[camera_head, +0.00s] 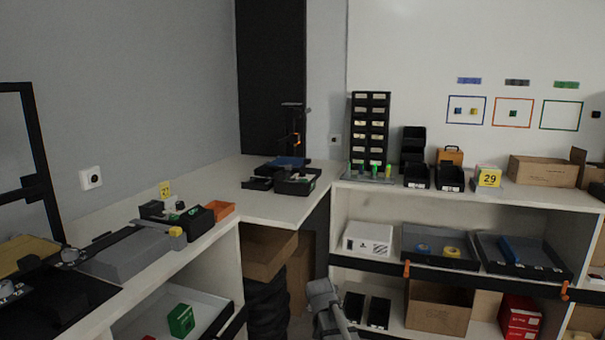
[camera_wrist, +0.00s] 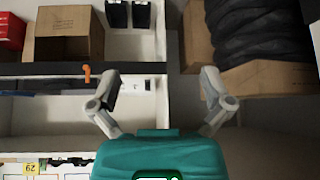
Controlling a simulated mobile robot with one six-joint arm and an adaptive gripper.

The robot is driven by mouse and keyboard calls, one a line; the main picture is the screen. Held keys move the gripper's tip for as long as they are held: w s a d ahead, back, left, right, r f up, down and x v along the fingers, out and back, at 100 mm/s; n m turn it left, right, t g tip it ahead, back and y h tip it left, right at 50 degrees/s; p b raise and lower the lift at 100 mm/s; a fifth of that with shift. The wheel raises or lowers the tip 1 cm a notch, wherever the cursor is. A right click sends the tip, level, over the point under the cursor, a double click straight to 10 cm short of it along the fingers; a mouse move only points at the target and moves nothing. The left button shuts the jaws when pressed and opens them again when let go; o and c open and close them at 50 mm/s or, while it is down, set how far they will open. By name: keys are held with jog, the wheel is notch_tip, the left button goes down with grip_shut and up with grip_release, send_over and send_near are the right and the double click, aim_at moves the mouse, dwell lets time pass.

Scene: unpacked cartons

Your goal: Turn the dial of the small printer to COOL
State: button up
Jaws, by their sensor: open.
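A small printer with a dark upright frame (camera_head: 293,125), an orange part and a blue bed (camera_head: 287,161) stands at the back corner of the bench in the head view. Its dial and any COOL mark are too small to make out. My gripper (camera_wrist: 158,75) is open and empty in the wrist view, with its two grey fingers wide apart. It points at the lower shelves and cartons, and the printer is not in that view. A grey part of my arm shows low in the middle of the head view, well below and in front of the printer.
A larger black frame (camera_head: 40,160) with a tan plate stands at the far left. An orange bin (camera_head: 220,209) is on the left bench. The bench (camera_head: 262,207) before the corner is clear. Cartons (camera_head: 268,262) stand below it.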

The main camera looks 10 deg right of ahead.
jog(key=shift+s, duration=0.15)
jog(key=shift+c, duration=1)
jog(key=s+a+f+n+g, duration=0.1)
jog(key=s+g, duration=0.1)
jog(key=s, duration=0.6)
jog(key=s+a+f+n+g+y, duration=0.1)
jog(key=s+g, duration=0.1)
jog(key=s, duration=0.7)
jog(key=s+a+f+n+g+y, duration=0.1)
jog(key=s+g, duration=0.1)
jog(key=s, duration=0.6)
jog(key=shift+s+a+f+n+g, duration=0.2)
jog(key=shift+s+a+n+g, duration=0.05)
jog(key=shift+s+n+g, duration=0.05)
jog(key=shift+c, duration=0.2)
jog(key=shift+c, duration=1.3)
jog(key=shift+d, duration=0.15)
